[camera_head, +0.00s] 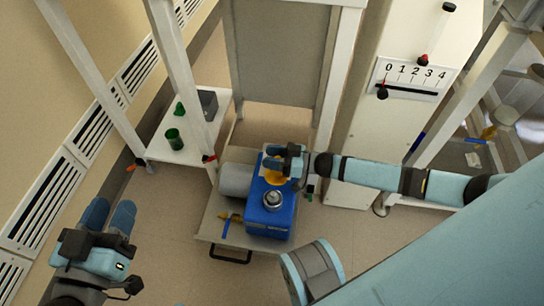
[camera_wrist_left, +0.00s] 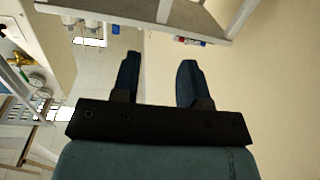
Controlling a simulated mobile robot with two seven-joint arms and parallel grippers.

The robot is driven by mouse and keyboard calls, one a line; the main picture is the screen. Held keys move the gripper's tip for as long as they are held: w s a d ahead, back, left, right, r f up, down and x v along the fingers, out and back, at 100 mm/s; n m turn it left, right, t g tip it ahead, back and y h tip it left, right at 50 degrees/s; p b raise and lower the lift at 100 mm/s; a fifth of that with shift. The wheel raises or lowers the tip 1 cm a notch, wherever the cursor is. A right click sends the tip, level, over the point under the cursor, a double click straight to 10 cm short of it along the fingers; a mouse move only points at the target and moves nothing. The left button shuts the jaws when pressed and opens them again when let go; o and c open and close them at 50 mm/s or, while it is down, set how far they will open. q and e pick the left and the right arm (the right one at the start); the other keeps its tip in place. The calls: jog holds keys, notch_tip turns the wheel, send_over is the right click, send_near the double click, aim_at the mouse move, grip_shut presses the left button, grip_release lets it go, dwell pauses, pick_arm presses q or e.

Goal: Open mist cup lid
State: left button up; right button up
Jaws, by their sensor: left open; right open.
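A blue box-shaped device (camera_head: 267,218) sits on a low grey platform. It has a round silver cap (camera_head: 272,198) on top and a yellow-orange round part (camera_head: 276,178) behind the cap. I cannot tell which of these is the mist cup lid. My right gripper (camera_head: 270,160) is at the back of the device, above or just behind the yellow part, its fingers pointing left. It is open; contact cannot be told. My left gripper (camera_head: 110,209) is open and empty, far left of the device; its spread fingers also show in the left wrist view (camera_wrist_left: 159,78).
A grey cylinder (camera_head: 236,180) lies left of the device. The platform (camera_head: 213,216) has a dark front handle (camera_head: 230,257). A white shelf (camera_head: 188,152) holds a green cup (camera_head: 174,138) and a grey box (camera_head: 208,103). White frame posts (camera_head: 180,75) stand nearby. Floor between the left gripper and platform is clear.

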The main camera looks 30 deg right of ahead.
grip_shut()
jog(key=shift+s+a+r+p, duration=0.15)
jog(key=shift+s+r+p, duration=0.1)
jog(key=shift+p, duration=0.3)
jog(key=shift+s+a+r+n+p, duration=0.4)
jog(key=shift+s+a+n+p, duration=0.15)
jog(key=shift+n+p, duration=0.6)
jog(key=shift+s+a+n+p, duration=0.2)
jog(key=shift+s+n+p, duration=0.1)
jog(key=shift+s+n, duration=0.15)
jog(key=shift+s+a+f+n, duration=0.2)
jog(key=shift+s+n, duration=0.05)
jog(key=shift+n, duration=0.25)
pick_arm(q)
jog(key=shift+s+d+r+n, duration=0.15)
jog(key=shift+s+r+n, duration=0.15)
jog(key=shift+r+n, duration=0.25)
jog(key=shift+s+d+r+n, duration=0.1)
jog(key=shift+s+r+n, duration=0.2)
jog(key=shift+r, duration=0.4)
